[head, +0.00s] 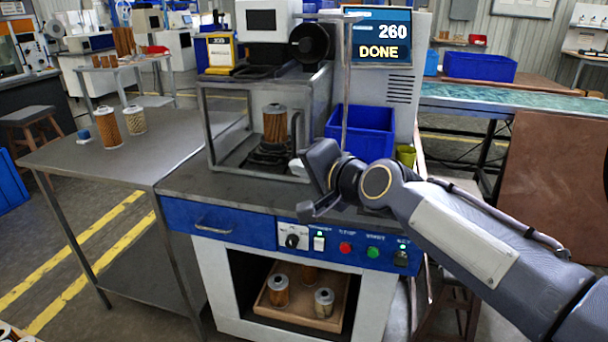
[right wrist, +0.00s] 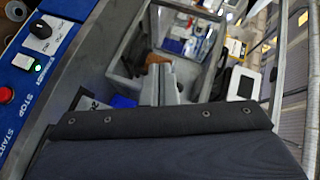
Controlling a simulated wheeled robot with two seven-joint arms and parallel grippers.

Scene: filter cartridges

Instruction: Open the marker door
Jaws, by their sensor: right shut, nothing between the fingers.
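The marker (head: 310,85) is the machine with a screen reading "260 DONE". Its door (head: 212,125) looks like a grey metal frame with a see-through pane at the front of the chamber; I cannot tell for sure whether it is closed. A grey upright handle (head: 294,130) shows at its right side. Behind the frame stands an orange-brown filter cartridge (head: 275,122). My right gripper (head: 298,168) is shut and empty, at the lower right front corner of the frame. In the right wrist view its fingers (right wrist: 160,82) are together near the frame; contact is unclear. My left gripper is not in view.
A blue bin (head: 362,128) stands right of the chamber. The front panel has a knob and buttons (head: 345,248). Below, a wooden tray (head: 340,318) holds cartridges. A side table (head: 120,165) at left carries two cartridges, with its front part clear.

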